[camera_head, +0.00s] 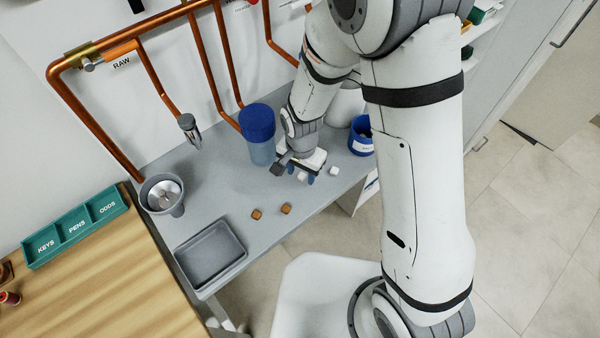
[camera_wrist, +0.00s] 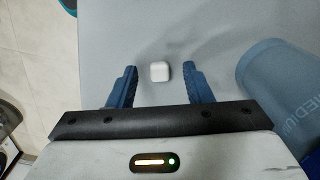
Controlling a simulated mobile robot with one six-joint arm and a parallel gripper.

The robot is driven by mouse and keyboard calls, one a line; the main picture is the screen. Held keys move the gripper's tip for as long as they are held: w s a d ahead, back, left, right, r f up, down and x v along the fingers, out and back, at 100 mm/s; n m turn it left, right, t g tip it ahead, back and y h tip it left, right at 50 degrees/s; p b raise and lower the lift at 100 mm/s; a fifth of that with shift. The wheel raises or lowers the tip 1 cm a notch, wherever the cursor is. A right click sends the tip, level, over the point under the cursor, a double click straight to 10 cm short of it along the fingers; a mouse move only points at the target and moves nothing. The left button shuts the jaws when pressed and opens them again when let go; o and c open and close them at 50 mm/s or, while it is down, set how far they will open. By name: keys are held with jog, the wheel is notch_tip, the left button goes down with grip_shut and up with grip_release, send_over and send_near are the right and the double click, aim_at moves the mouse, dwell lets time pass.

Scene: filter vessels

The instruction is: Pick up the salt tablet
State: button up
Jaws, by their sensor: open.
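A small white salt tablet (camera_wrist: 160,71) lies on the grey bench, seen between my fingertips in the wrist view with a gap on each side. My gripper (camera_wrist: 160,76) is open, with its two blue fingers pointing at the bench; the height left above it is hard to tell. In the head view my gripper (camera_head: 298,172) is low over the bench near its front edge, and a white tablet (camera_head: 303,177) shows by the fingers. Another white tablet (camera_head: 333,171) lies to the right, near the edge.
A blue-lidded vessel (camera_head: 260,150) stands just left of my gripper. A blue tub (camera_head: 361,145) stands to the right. Two brown cubes (camera_head: 257,214) (camera_head: 286,208), a grey tray (camera_head: 238,252) and a funnel-like cup (camera_head: 162,197) are farther left. Copper pipes run along the wall.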

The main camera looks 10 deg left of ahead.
jog(key=shift+f, duration=0.25)
jog(key=shift+c, duration=0.2)
grip_shut()
jog(key=shift+r, duration=0.1)
